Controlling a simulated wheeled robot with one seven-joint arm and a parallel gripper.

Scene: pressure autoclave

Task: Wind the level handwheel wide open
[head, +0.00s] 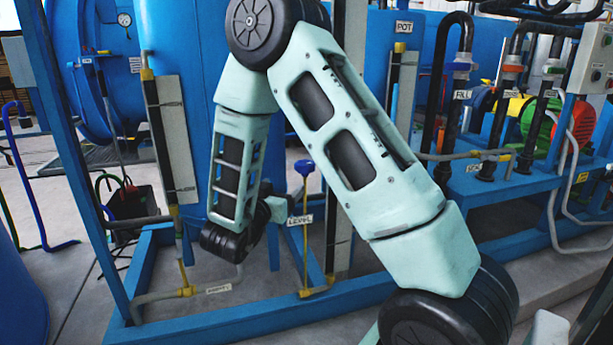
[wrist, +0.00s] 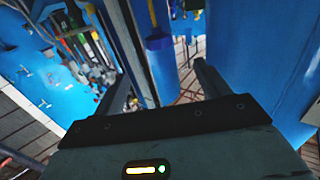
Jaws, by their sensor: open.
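The level handwheel (head: 304,167) is a small blue wheel on top of a thin upright yellow stem, above a white LEVEL label (head: 299,220). In the head view my wrist is low and left of the stem, and the end of my arm points toward it. My gripper's fingers cannot be made out there. In the wrist view my gripper (wrist: 160,74) is open, with its two dark fingers apart and nothing seen held between them.
A blue frame rail (head: 240,305) runs along the floor below the stem. A large blue tank (head: 185,50) stands behind my arm. Pipes with a FILL label (head: 462,94) and a POT label (head: 403,27) are at the right. A black bin (head: 130,210) stands at the left.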

